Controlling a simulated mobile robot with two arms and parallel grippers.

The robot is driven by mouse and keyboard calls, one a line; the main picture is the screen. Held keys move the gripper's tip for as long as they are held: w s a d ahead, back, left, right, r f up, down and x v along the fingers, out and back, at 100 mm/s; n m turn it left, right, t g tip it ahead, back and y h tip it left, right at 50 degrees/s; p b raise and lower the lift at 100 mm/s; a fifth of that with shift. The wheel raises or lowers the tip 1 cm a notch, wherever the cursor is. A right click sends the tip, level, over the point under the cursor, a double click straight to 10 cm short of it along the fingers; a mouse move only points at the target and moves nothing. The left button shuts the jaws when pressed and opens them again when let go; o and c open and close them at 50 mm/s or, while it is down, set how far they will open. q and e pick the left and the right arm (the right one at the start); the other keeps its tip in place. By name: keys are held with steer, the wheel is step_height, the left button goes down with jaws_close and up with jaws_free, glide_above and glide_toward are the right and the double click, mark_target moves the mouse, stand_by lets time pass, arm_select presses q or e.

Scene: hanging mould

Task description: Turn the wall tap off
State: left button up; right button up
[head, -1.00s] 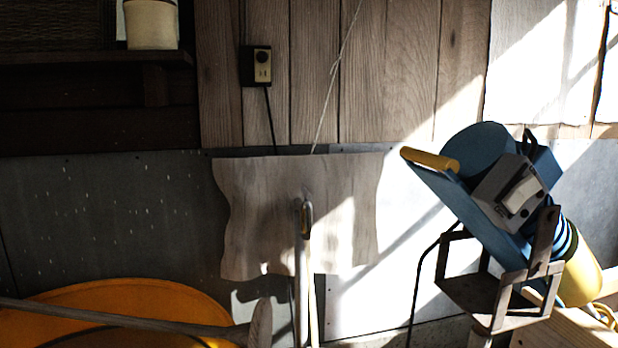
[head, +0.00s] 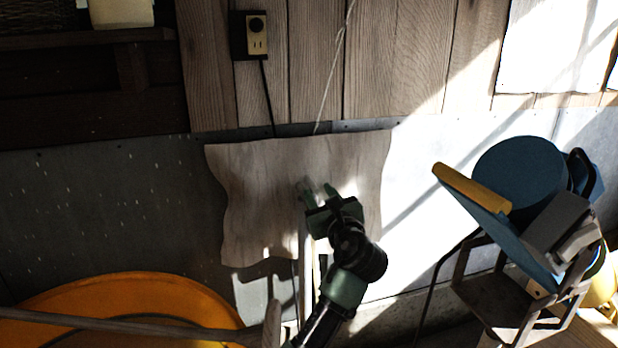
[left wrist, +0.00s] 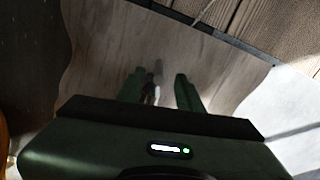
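The wall tap stands in front of a wavy-edged wooden board (head: 240,190), on top of a pale upright pipe (head: 304,265). In the head view my left gripper (head: 317,187) covers most of the tap. In the left wrist view the two green fingers of my left gripper (left wrist: 161,88) are spread apart. A small metallic part of the tap (left wrist: 151,92) shows between them, closer to the left finger. I cannot tell whether a finger touches it. The tap's handle position cannot be made out. My right gripper is not in view.
A blue and grey machine with a yellow handle (head: 525,195) stands on a metal frame at right. A large orange round object (head: 130,300) lies at lower left, crossed by a wooden shaft (head: 110,325). A socket box (head: 255,38) and cord hang on the wall above.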

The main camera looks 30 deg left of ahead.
mark_target(311, 180)
arm_select(q)
steer(key=x, duration=0.6)
steer(key=shift+w+a+f, duration=0.1)
steer(key=shift+w+a, duration=0.1)
steer(key=shift+a, duration=0.1)
jaws_close()
